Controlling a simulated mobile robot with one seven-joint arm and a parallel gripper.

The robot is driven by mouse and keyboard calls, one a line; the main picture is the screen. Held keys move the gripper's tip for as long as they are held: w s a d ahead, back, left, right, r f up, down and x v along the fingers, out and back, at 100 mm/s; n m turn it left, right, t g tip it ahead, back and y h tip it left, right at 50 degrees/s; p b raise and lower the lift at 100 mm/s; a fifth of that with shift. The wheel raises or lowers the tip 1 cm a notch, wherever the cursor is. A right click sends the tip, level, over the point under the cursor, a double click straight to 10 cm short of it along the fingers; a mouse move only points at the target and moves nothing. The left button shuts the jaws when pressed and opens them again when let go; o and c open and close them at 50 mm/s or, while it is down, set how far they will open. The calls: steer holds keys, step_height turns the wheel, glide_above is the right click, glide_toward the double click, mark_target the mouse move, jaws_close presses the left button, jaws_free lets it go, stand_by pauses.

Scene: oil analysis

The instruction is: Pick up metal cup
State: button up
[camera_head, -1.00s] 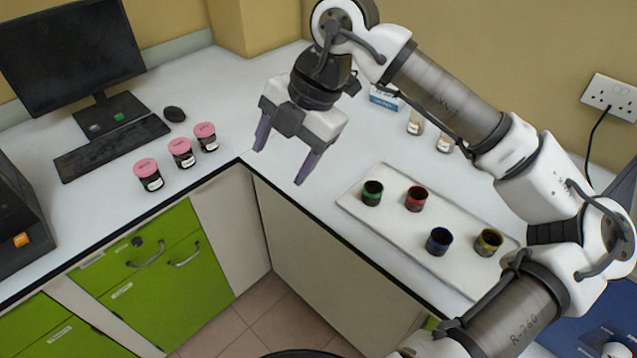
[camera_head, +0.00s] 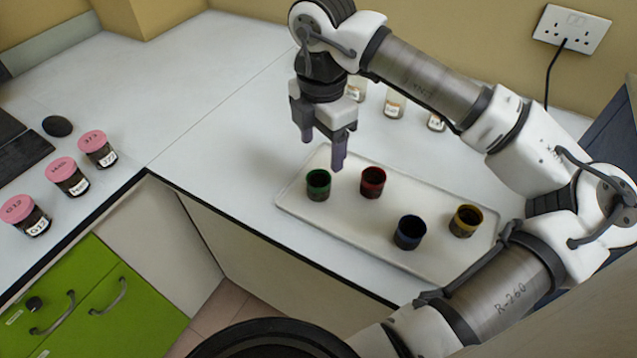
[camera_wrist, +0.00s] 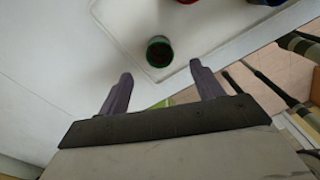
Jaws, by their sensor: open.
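Several small dark-walled cups stand upright on a white tray (camera_head: 290,197): a green one (camera_head: 318,185), a red one (camera_head: 373,183), a blue one (camera_head: 410,232) and a yellow one (camera_head: 466,221). I cannot tell which of them the task calls the metal cup. My gripper (camera_head: 322,152) is open and empty, pointing down above the tray's far left end, near the green cup. In the wrist view the green cup (camera_wrist: 159,51) shows just beyond and between the two fingertips (camera_wrist: 162,70). It is not touched. The red cup is only partly visible there at the top edge.
Pink-lidded jars (camera_head: 68,177) stand at the left on the white counter (camera_head: 190,110). Small labelled bottles (camera_head: 394,104) stand behind the tray, partly behind my arm. The counter left of the tray is clear. Its front edge drops to cabinets and floor.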

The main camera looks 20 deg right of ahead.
mark_target(319, 179)
step_height(319, 179, down, 4)
steer(key=shift+r, duration=0.2)
steer(key=shift+a+f+p, duration=0.15)
steer(key=shift+f+p, duration=0.5)
steer(key=shift+f, duration=0.75)
steer(key=shift+a+f+p, duration=0.1)
steer(key=shift+f+p, duration=0.55)
steer(key=shift+f, duration=0.7)
steer(key=c, duration=1.1)
